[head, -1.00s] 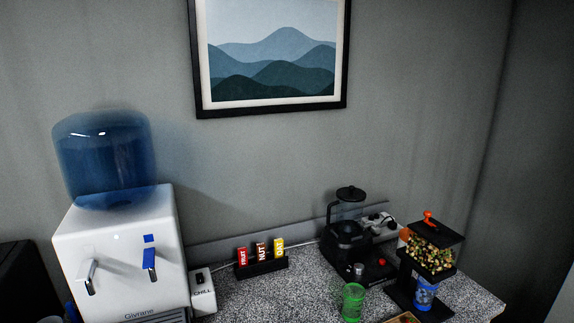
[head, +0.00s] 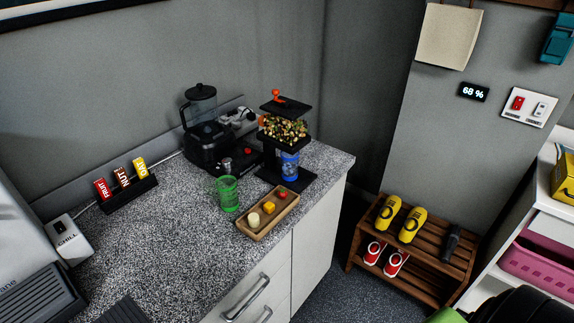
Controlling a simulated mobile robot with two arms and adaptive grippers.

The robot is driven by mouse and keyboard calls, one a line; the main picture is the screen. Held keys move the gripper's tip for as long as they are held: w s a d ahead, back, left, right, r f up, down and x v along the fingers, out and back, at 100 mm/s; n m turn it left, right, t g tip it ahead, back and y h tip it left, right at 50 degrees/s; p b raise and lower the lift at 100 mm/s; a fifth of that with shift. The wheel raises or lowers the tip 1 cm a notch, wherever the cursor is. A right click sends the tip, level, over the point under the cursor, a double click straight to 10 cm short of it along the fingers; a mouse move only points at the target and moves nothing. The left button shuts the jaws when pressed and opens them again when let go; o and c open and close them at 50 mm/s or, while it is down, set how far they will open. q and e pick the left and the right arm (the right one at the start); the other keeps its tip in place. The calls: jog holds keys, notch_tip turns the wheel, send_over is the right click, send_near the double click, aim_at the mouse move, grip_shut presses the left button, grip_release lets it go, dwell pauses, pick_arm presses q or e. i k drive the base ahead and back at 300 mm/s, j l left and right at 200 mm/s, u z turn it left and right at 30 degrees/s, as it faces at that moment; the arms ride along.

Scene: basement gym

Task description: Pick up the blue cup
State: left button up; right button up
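The blue cup (head: 289,166) stands on the black base of a dispenser (head: 284,130), below its hopper of mixed coloured pieces. The cup looks see-through and upright, and it is near the right end of the speckled counter. A green see-through cup (head: 227,193) stands to its left on the counter. Neither of my grippers shows in the head view, so I cannot see their state.
A wooden tray (head: 243,226) with small items lies in front of the dispenser. A bar holder (head: 131,194) is at the left. A wooden shoe rack (head: 362,262) stands on the floor right of the counter.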

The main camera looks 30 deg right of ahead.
aim_at(289, 164)
jog(key=l+u, duration=0.15)
jog(key=l, duration=0.6)
jog(key=l+u, duration=0.2)
jog(key=l, duration=0.55)
jog(key=k, duration=0.1)
